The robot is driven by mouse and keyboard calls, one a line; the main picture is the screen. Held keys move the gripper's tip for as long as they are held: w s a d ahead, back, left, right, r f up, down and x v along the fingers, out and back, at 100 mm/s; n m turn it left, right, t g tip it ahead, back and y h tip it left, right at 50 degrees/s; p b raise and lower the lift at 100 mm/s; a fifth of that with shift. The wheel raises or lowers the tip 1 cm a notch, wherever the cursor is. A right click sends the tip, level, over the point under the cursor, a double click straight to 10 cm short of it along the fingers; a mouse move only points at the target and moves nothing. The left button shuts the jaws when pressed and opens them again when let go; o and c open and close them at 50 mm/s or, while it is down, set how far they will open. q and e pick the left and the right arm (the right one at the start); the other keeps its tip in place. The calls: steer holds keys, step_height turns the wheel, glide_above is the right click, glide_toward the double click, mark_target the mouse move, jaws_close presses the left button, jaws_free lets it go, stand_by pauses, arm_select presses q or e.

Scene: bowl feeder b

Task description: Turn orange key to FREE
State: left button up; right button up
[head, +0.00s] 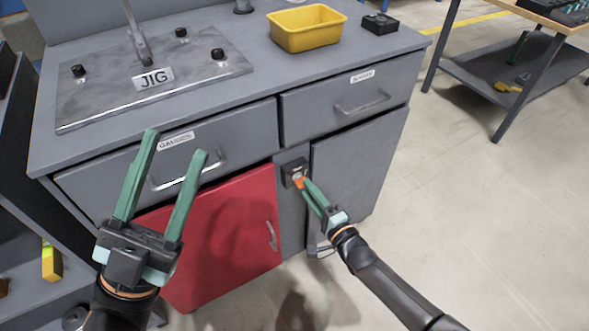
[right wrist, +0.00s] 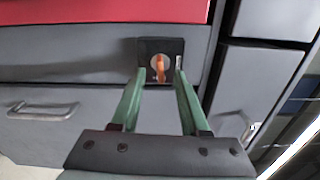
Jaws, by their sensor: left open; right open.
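The orange key (right wrist: 158,70) sits in a dark square lock plate (right wrist: 148,46) on the grey post between the cabinet doors. In the head view the orange key (head: 298,181) is partly hidden by my fingers. My right gripper (right wrist: 160,72) is open, with one finger on each side of the key; I cannot tell whether they touch it. In the head view my right gripper (head: 303,182) reaches the lock from the lower right. My left gripper (head: 177,142) is open and empty in front of the drawers. Any FREE marking is too small to read.
The workbench has a red door (head: 215,235), a grey door (head: 355,165) and two drawers with handles. A JIG plate (head: 100,98), a yellow bin (head: 305,38) and a black box (head: 380,23) are on top.

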steer(key=shift+p+v, duration=1.05)
steer(key=shift+v, duration=1.35)
